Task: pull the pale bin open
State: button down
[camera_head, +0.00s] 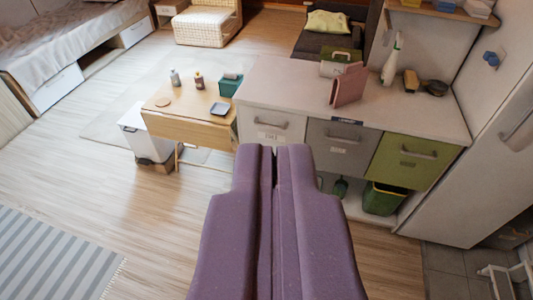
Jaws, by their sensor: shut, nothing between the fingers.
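The pale bin (268,136) is the white left front of three in the counter, with a metal bar handle (272,125) and a small label below it. It looks closed, flush with its neighbours. My purple gripper (273,155) is shut and empty. Its two fingers lie side by side and point away toward the counter. In the picture the tips overlap the lower edge of the pale bin, below the handle; I cannot tell the distance between them. The lower right part of the bin front is hidden behind the fingers.
Beside it are a grey bin (338,153) and a green bin (407,162). A low wooden table (190,128) with small items stands left, near a white floor bin (147,138). A green basket (382,199) sits underneath. Open wooden floor (150,215) lies front left.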

aim_at(280, 116)
jog(key=i+l+u, duration=0.35)
jog(key=i+l, duration=0.4)
jog(key=i, duration=0.45)
jog(key=i+l+u, duration=0.35)
jog(key=i+l, duration=0.7)
